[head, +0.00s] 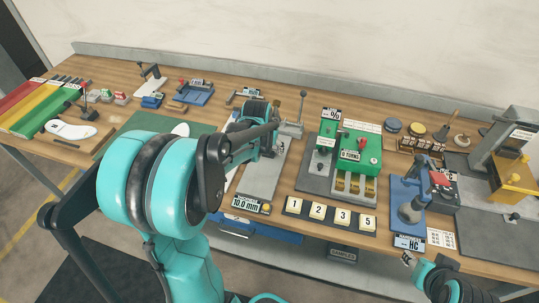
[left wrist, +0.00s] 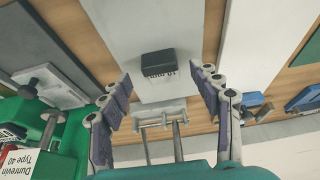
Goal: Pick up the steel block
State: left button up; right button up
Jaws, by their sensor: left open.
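A small dark block (left wrist: 171,64) lies on a pale grey plate (left wrist: 158,92) in the left wrist view. The block is just beyond the fingertips. In the head view my left gripper (head: 266,146) is over the grey 10.0 mm fixture (head: 262,180), and my arm hides the block there.
A steel bracket with rods (left wrist: 160,117) stands between the fingers in the wrist view. A green machine (head: 360,150) is right of the fixture, with numbered tiles (head: 330,214) in front. A lever post (head: 300,110) stands close behind. A blue press (head: 408,200) is farther right.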

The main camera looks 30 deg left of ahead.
aim_at(270, 149)
pick_arm(q)
jog(key=x, duration=0.2)
jog(key=shift+w+a+f+b, duration=0.1)
jog(key=shift+w+f+b, duration=0.05)
jog(key=shift+f+b, duration=0.15)
jog(key=shift+r, duration=0.1)
grip_shut()
jog(key=shift+r, duration=0.15)
